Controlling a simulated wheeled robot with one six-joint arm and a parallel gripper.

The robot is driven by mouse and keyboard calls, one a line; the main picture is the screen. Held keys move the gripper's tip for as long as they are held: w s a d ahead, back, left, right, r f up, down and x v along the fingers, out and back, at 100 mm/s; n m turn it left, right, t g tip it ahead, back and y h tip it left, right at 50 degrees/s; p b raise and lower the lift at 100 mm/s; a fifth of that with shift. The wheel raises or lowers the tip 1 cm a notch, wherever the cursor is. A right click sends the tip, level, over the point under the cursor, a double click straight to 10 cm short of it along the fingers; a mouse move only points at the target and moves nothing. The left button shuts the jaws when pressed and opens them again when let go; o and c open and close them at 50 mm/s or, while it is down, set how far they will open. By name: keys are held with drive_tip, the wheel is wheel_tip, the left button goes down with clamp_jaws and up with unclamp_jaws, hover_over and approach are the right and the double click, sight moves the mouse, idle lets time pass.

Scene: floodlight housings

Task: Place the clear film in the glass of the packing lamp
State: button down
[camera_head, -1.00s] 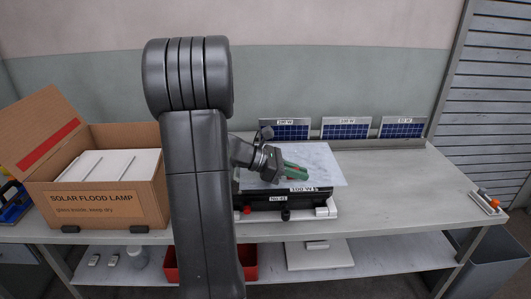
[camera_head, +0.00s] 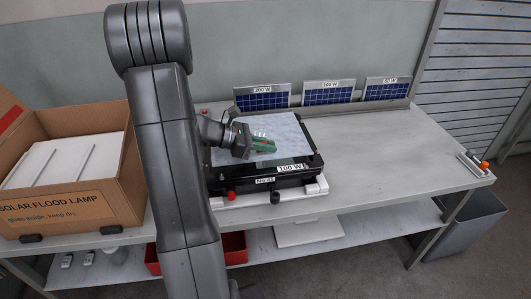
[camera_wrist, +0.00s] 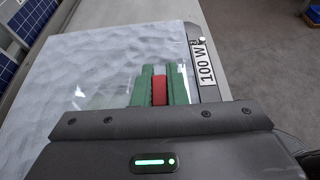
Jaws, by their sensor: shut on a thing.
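The clear film (camera_head: 285,130) is a thin, pale, see-through sheet over the glass of the packing lamp. The lamp's black housing (camera_head: 262,184) lies on the bench, with a 100 W label at its front right. My gripper (camera_head: 265,147) is over the sheet, its green fingers shut on the film. In the wrist view the gripper (camera_wrist: 160,75) has a red piece between its green fingers, and the film (camera_wrist: 100,55) spreads ahead and to the left. The 100 W label (camera_wrist: 206,62) is uncovered to the right. Whether the film touches the glass all round cannot be told.
A cardboard carton (camera_head: 75,205) marked SOLAR FLOOD LAMP stands open at the left. Small solar panels (camera_head: 327,92) stand along the back. The bench's right side (camera_head: 385,150) is clear, with small tools (camera_head: 473,163) at its right end. A red bin (camera_head: 234,247) is on the lower shelf.

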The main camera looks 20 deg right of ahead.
drive_tip(key=shift+f, duration=1.5)
drive_tip(key=shift+f, duration=0.1)
drive_tip(key=shift+f+b, duration=0.15)
drive_tip(key=shift+b, duration=0.15)
drive_tip(key=c, duration=1.5)
unclamp_jaws()
drive_tip(key=shift+o, duration=0.2)
drive_tip(key=shift+r, duration=0.2)
drive_tip(key=shift+a+r+p, duration=0.1)
drive_tip(key=shift+r+p, duration=0.05)
drive_tip(key=shift+p, duration=0.15)
drive_tip(key=v, duration=0.7)
drive_tip(key=shift+w+a, duration=0.1)
drive_tip(key=shift+a, duration=0.05)
